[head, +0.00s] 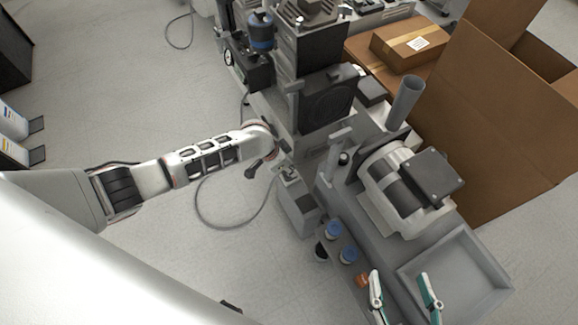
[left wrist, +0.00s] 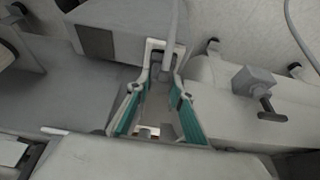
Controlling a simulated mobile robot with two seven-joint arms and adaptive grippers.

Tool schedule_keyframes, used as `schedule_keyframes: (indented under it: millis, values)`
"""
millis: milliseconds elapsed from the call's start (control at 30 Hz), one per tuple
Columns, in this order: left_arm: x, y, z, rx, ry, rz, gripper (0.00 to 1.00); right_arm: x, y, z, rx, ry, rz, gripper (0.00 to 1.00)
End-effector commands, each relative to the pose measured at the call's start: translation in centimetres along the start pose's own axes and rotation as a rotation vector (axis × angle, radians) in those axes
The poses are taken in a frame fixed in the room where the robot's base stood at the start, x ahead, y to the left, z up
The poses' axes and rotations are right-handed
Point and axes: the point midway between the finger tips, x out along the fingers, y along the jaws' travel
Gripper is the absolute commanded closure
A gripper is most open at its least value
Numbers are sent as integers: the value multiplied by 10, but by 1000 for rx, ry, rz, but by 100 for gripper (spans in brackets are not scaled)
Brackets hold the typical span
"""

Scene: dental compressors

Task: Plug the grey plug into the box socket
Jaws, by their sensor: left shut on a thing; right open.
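My left arm reaches in from the left in the head view, and its gripper is mostly hidden there beside the compressor bench. In the left wrist view, my left gripper (left wrist: 162,58) is shut on the grey plug (left wrist: 167,66), which is partly covered by the fingers. The plug's grey cable (left wrist: 175,22) runs up from it, and in the head view the cable (head: 232,227) loops over the floor. A grey box (head: 299,212) stands just below the left gripper; a box face (left wrist: 108,38) shows beside the fingers. The socket opening cannot be made out. My right gripper (head: 404,296) is open and empty.
A compressor motor (head: 400,188) sits on the grey bench, with an empty tray (head: 455,272) at its front right. Blue-capped knobs (head: 340,243) line the bench edge. Large cardboard boxes (head: 490,110) stand at the back right. Floor at left is mostly clear.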

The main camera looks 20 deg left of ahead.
Motion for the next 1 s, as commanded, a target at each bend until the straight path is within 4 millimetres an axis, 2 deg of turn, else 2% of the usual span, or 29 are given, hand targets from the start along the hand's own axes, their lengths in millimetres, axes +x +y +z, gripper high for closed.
schedule_keyframes:
  millis: [733,767,800,833,1000]
  values:
    - [4,0,2,-1,1,1,100,-3,-3,11,6,-24,-3,45]
    - [4,0,1,-1,1,0,73,-3,-3,11,6,-23,-3,45]
    - [4,0,1,-1,1,0,63,-2,-2,10,5,-21,-3,45]
    - [4,0,1,-1,1,0,59,-2,-2,9,5,-20,-3,45]
    - [4,0,1,0,1,0,59,0,-1,5,2,-9,-2,45]
